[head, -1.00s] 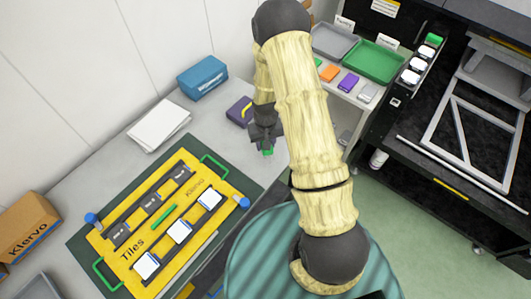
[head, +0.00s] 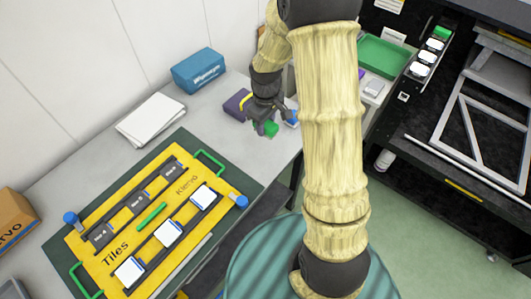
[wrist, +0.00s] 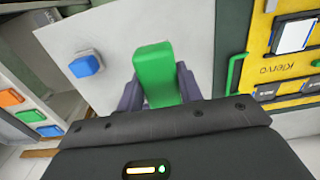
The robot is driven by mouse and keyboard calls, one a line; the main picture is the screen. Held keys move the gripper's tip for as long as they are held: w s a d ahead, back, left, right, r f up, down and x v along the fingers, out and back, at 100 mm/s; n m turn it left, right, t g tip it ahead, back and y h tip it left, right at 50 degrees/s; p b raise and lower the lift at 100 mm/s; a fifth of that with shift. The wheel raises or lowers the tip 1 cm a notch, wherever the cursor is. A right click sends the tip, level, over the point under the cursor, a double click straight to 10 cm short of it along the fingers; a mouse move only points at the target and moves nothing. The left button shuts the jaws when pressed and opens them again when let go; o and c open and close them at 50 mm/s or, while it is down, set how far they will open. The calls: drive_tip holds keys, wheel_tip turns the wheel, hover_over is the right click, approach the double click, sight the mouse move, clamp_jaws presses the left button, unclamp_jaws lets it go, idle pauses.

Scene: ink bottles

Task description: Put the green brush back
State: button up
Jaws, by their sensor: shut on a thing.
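My gripper (head: 266,120) is shut on the green brush (head: 266,129), which shows as a plain green block. In the wrist view the green brush (wrist: 155,72) stands up between the two fingers of my gripper (wrist: 158,88). In the head view the gripper is over the right end of the grey counter, in front of a dark purple box. I cannot tell whether the brush touches the counter. A blue block (wrist: 85,63) lies on the counter beside the gripper; it also shows just right of the gripper in the head view (head: 292,117).
The yellow tile board (head: 107,254) lies on a dark green mat. The purple box (head: 236,104), a blue box (head: 199,71) and white paper (head: 150,119) stand behind. A green tray (head: 384,56) is at the back right. Orange, green and blue pieces (wrist: 28,115) sit at the left in the wrist view.

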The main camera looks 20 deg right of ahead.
hover_over(266, 150)
drive_tip(key=shift+f+p, duration=0.35)
drive_tip(key=shift+f, duration=2.6)
drive_tip(key=shift+f+p, duration=0.3)
drive_tip(key=shift+f, duration=1.75)
drive_tip(key=shift+f, duration=0.2)
drive_tip(key=o, duration=0.9)
drive_tip(key=shift+r, duration=0.15)
